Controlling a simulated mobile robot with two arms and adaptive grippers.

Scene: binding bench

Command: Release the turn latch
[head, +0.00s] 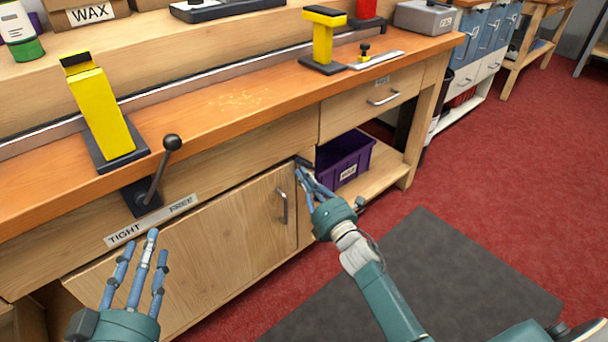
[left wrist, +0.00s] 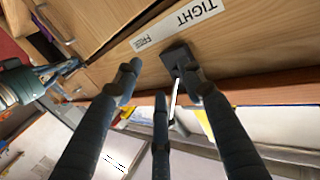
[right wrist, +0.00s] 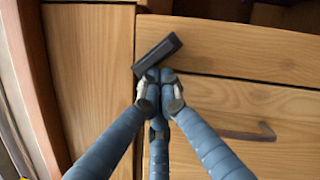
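The turn latch (head: 302,161) is a small dark bar at the top right corner of the wooden cabinet door (head: 225,228). In the right wrist view the latch (right wrist: 158,54) lies slanted across the post beside the door, its lower end near the door's edge. My right gripper (head: 302,174) is at the latch. In the right wrist view its fingertips (right wrist: 160,88) are drawn together right against or just beside the bar; I cannot tell if they touch it. My left gripper (head: 140,250) is open and empty, low in front of the bench, with fingers spread.
A black lever (head: 159,172) with a ball knob stands out from the bench front above a label reading TIGHT (head: 150,220). The door handle (head: 283,206) is left of my right gripper. A purple crate (head: 350,150) sits on the open shelf to the right.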

